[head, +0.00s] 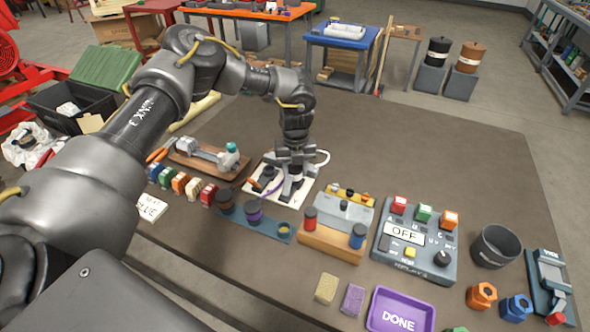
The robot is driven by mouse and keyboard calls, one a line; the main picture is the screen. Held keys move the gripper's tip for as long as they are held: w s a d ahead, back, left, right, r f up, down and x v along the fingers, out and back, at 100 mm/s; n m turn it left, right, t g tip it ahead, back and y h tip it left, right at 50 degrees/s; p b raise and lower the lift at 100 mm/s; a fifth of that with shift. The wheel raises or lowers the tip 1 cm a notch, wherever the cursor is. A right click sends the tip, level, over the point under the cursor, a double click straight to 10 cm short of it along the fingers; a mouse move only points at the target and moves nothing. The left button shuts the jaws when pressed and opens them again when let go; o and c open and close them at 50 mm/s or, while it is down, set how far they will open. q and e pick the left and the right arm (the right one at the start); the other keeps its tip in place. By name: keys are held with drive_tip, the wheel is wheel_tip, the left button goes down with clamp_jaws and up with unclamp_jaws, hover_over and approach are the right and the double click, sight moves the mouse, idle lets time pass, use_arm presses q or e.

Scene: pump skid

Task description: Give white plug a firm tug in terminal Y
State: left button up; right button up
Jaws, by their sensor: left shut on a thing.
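My left gripper (290,192) points straight down over a white terminal board (305,187) in the middle of the table. It is shut on the white plug, which is mostly hidden between the fingers. A white cable (323,157) loops out to the right of the gripper. An orange plug (252,183) and a purple cable (270,191) show on the left part of the board. The terminal letters are hidden or too small to read. My right gripper is not in view.
A wooden base with a grey valve-like part (212,152) stands left of the board. A blue rack (255,226), a wooden block with red and blue cylinders (330,240) and a control panel (415,240) stand in front and right. The table behind right is clear.

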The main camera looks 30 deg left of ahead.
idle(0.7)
use_arm(q)
drive_tip(key=o, duration=1.1)
wheel_tip(320, 180, up, 11)
drive_tip(key=shift+f+b, duration=0.1)
drive_tip(key=shift+b, duration=0.6)
